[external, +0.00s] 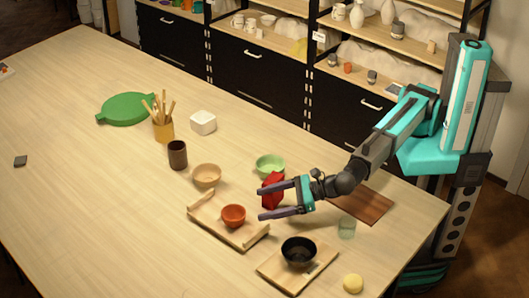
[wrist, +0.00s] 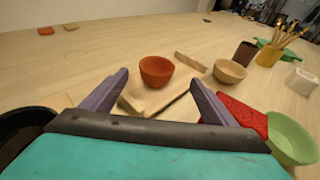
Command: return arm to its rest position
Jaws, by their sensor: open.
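My gripper (external: 268,199) is open and empty, held above the table (external: 90,140) near its right end. In the external view its two purple fingers point left, with a red cloth-like thing (external: 272,181) beside the upper finger. In the wrist view the fingers (wrist: 158,90) spread on either side of an orange-red bowl (wrist: 156,70). That bowl also shows in the external view (external: 233,214), standing on a light wooden tray (external: 205,218) just beyond the fingertips. The gripper touches neither the bowl nor the tray as far as I can see.
A black bowl (external: 298,250) on a board, a green bowl (external: 270,164), a tan bowl (external: 206,175), a glass (external: 347,227) and a yellow round thing (external: 353,283) stand nearby. A brown cup (external: 177,154) and tool holder (external: 163,130) are farther left. The table's left part is mostly clear.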

